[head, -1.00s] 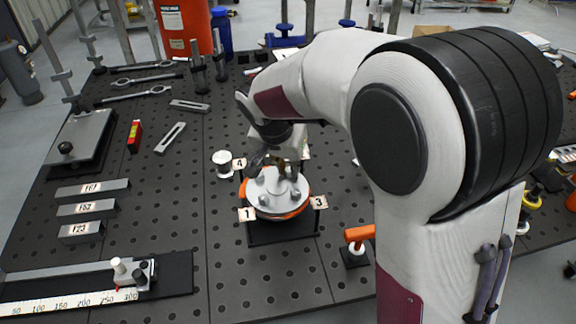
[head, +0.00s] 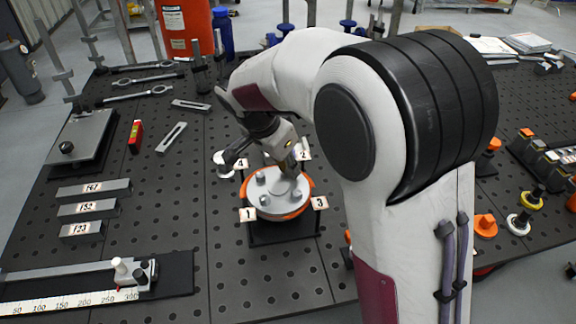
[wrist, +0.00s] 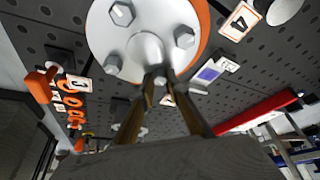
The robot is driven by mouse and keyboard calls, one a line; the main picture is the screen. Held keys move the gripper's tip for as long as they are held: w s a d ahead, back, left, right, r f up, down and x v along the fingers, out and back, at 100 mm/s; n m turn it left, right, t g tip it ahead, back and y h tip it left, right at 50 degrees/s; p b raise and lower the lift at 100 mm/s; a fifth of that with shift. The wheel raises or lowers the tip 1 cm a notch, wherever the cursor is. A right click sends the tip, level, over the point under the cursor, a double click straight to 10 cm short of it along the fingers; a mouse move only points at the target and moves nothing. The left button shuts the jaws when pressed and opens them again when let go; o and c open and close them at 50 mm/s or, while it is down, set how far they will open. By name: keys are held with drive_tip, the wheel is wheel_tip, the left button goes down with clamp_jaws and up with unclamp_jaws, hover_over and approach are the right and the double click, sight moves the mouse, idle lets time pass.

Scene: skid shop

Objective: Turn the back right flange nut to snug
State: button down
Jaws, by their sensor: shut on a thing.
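The grey flange (head: 272,203) with its orange rim sits on a black base on the table, with number tags around it. It fills the top of the wrist view (wrist: 150,28). My gripper (head: 291,168) reaches down at its back right, beside tag 2 (head: 304,156). In the wrist view the fingertips (wrist: 156,76) are together on the back right flange nut, which they mostly hide. Three other nuts show, among them the front left nut (head: 264,200) and the back left nut (head: 260,178). A raised hub stands in the flange's middle.
Tags 1 (head: 247,214) and 3 (head: 320,202) stand at the flange's front. A white round piece (head: 222,158) lies left of it. An orange-handled tool (wrist: 41,86) stands near tag 3. Labelled grey blocks (head: 88,209) lie left, with free table between.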

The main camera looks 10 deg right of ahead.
drive_tip(key=c, duration=2)
unclamp_jaws()
drive_tip(key=shift+o, duration=0.2)
drive_tip(key=shift+n, duration=0.6)
